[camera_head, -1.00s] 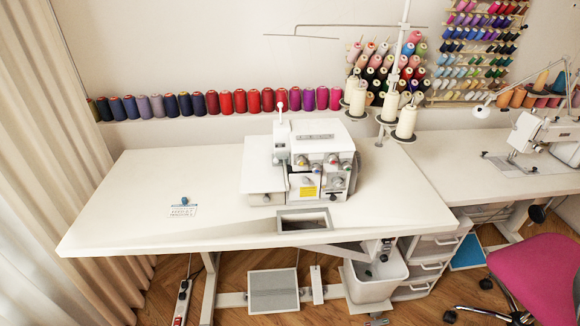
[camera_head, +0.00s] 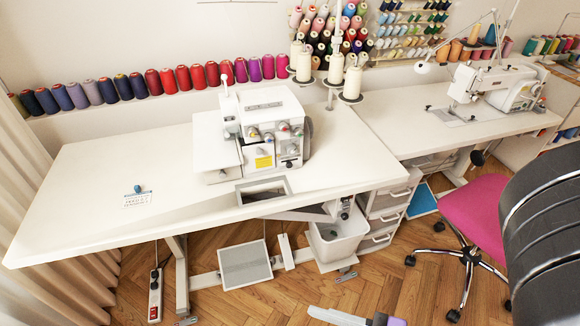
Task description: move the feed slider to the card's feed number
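The white overlock machine (camera_head: 268,104) stands on the white table, with several coloured dials and a yellow label on its front. The feed slider is too small to make out. A small white card (camera_head: 137,200) with printed lines lies on the table's left part, a small blue item (camera_head: 138,189) at its top edge. Its print is too small to read. A light-grey piece with a purple end shows at the bottom edge, cut off; I cannot tell whether it belongs to my gripper. My gripper's fingers cannot be made out, and nothing of mine is near the machine or card.
The white table (camera_head: 92,170) is mostly bare, with a rectangular cutout (camera_head: 263,191) in front of the machine. Thread cones on a stand (camera_head: 335,72) rise behind it. A pink chair (camera_head: 473,212) stands at the right. A bin (camera_head: 338,243) and a pedal (camera_head: 245,264) are below.

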